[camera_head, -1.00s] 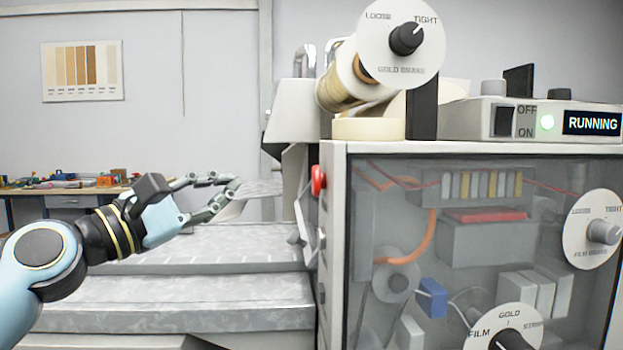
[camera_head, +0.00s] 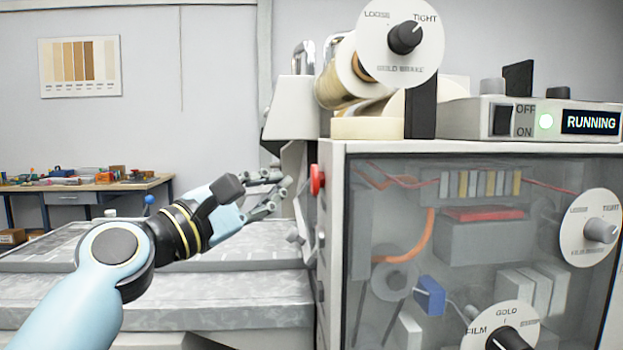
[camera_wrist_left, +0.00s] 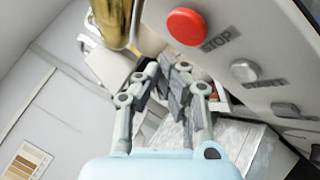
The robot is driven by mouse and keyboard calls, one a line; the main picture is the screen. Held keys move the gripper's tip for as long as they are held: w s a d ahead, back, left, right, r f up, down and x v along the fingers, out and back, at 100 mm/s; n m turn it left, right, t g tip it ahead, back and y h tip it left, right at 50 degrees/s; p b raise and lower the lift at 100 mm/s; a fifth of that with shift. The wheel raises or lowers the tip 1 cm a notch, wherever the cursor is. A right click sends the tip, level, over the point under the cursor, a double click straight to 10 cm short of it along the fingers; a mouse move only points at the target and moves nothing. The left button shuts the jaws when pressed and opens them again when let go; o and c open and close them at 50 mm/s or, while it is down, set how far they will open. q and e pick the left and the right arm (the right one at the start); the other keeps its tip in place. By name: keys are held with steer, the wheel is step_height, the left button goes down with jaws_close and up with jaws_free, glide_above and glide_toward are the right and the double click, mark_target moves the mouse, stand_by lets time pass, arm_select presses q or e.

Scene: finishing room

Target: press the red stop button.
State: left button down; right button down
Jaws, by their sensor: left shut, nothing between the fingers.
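The red stop button (camera_head: 317,180) sticks out from the left side of the machine cabinet, near its top front edge. In the left wrist view the red button (camera_wrist_left: 187,26) sits on the pale panel above the word STOP, ahead of the fingers and a little right of them. My left gripper (camera_head: 283,189) is shut and empty, a short way left of the button and apart from it. Its fingertips (camera_wrist_left: 168,86) show close together in the wrist view. My right gripper is not in view.
A grey button (camera_wrist_left: 244,70) and another control sit on the same panel. The cabinet (camera_head: 333,245) has a clear front with dials. A display reads RUNNING (camera_head: 591,122). A grey machine bed (camera_head: 220,285) lies below my left arm. A workbench (camera_head: 85,187) stands behind.

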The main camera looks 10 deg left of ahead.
arm_select(q)
steer(key=shift+w+d, duration=0.2)
steer(key=shift+d, duration=0.5)
stand_by(1.0)
steer(key=shift+w+d+r, duration=0.1)
steer(key=shift+d, duration=0.35)
steer(key=shift+w+d, duration=0.1)
steer(key=shift+d, duration=0.25)
stand_by(0.6)
steer(key=shift+a+p, duration=0.1)
steer(key=shift+p, duration=0.2)
steer(key=shift+s+a, duration=0.25)
steer(key=shift+a, duration=0.45)
steer(key=shift+s+a, duration=0.25)
steer(key=shift+a, duration=0.55)
steer(key=shift+s+a, duration=0.2)
steer(key=shift+a, duration=0.6)
steer(key=shift+s+a, duration=0.25)
steer(key=shift+a, duration=0.55)
